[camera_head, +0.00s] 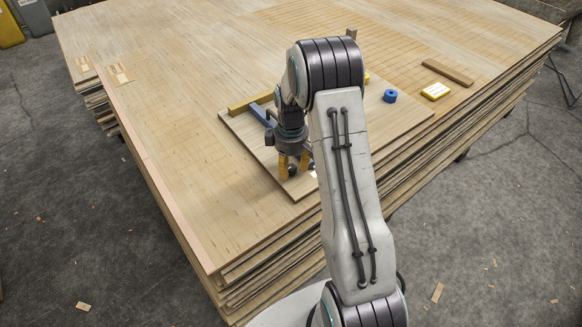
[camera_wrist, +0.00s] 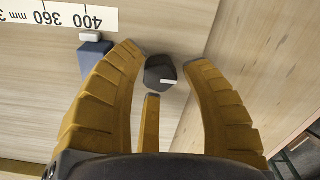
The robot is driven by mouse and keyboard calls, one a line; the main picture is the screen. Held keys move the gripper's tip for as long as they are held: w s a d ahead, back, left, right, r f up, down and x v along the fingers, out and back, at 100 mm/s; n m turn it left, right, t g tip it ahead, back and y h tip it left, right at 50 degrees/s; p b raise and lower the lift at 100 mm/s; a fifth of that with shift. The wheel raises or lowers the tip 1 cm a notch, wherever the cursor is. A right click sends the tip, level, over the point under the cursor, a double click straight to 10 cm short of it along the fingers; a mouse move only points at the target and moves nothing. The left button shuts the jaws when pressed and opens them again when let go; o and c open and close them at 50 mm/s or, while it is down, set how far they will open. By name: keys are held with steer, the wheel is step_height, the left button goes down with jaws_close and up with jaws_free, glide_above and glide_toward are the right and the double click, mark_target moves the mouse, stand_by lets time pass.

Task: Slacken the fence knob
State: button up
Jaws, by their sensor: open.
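The fence knob (camera_wrist: 160,72) is a dark, faceted knob with a white mark on its right side. In the wrist view it sits between the tips of my gripper's orange fingers. My gripper (camera_head: 293,167) is open, pointing down over the near corner of the board (camera_head: 240,135). The two long fingers stand left and right of the knob with gaps showing. A third, shorter finger (camera_wrist: 152,120) ends just below it in the picture. Left of the knob is a blue-grey block (camera_wrist: 93,62) with a white tip beside a printed scale (camera_wrist: 70,14) reading 360 and 400 mm.
The board lies on a wide veneer stack (camera_head: 180,190). A yellow bar (camera_head: 250,102) and a blue-grey bar (camera_head: 262,116) lie behind my gripper.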

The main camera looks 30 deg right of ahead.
mark_target(291, 167)
step_height(291, 167, up, 11)
steer(key=shift+r, duration=0.2)
stand_by(0.3)
stand_by(0.6)
steer(key=s+a+f+m+g, duration=0.2)
steer(key=s+f+m, duration=0.2)
steer(key=s+m, duration=0.4)
steer(key=s+a+r+t, duration=0.1)
steer(key=s+a+r, duration=0.2)
steer(key=s, duration=0.5)
steer(key=s+a+r, duration=0.3)
steer(key=s+r, duration=0.1)
steer(key=s, duration=0.4)
step_height(291, 167, up, 20)
steer(key=s+a+n+t+p, duration=0.1)
steer(key=t+p, duration=0.3)
steer(key=p, duration=1)
steer(key=shift+s+a+p, duration=0.15)
steer(key=shift+a+p, duration=0.15)
steer(key=shift+a, duration=0.15)
